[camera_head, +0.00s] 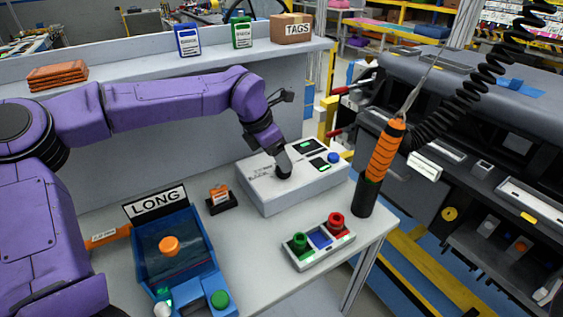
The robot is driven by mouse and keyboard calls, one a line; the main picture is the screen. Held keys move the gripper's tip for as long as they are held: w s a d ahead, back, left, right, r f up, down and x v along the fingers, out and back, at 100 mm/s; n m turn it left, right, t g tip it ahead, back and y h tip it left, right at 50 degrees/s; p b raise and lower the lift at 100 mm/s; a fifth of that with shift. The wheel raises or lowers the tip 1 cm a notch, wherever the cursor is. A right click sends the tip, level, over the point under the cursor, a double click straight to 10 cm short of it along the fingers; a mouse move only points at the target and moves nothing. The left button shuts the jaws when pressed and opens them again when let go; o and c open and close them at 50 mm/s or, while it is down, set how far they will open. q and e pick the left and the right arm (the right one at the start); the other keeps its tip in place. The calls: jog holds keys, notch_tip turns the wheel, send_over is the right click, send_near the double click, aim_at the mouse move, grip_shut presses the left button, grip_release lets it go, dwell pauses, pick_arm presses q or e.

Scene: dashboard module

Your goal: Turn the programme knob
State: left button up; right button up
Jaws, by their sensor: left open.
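A white control box (265,197) stands on the bench, with small dark display panels with green areas and a blue button (333,157) on its top. My left arm reaches in from the left, and my left gripper (283,169) points down at the top of this box, left of the displays. The gripper is open. A dark round shape shows at its fingertips; I cannot tell whether it is the programme knob or part of the fingers. The knob is otherwise hidden by the gripper, and contact is unclear. My right gripper is not in view.
An orange-and-black hanging tool (382,155) stands close right of the box on a coiled cable. A button panel (319,243) with green and red buttons lies in front. A blue tray marked LONG (202,273) and a small black holder (221,203) are left.

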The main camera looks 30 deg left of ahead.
pick_arm(q)
jog(key=shift+x, duration=1.85)
jog(key=c, duration=1)
jog(key=shift+f+n, duration=0.1)
jog(key=shift+n, duration=0.2)
jog(key=o, duration=1)
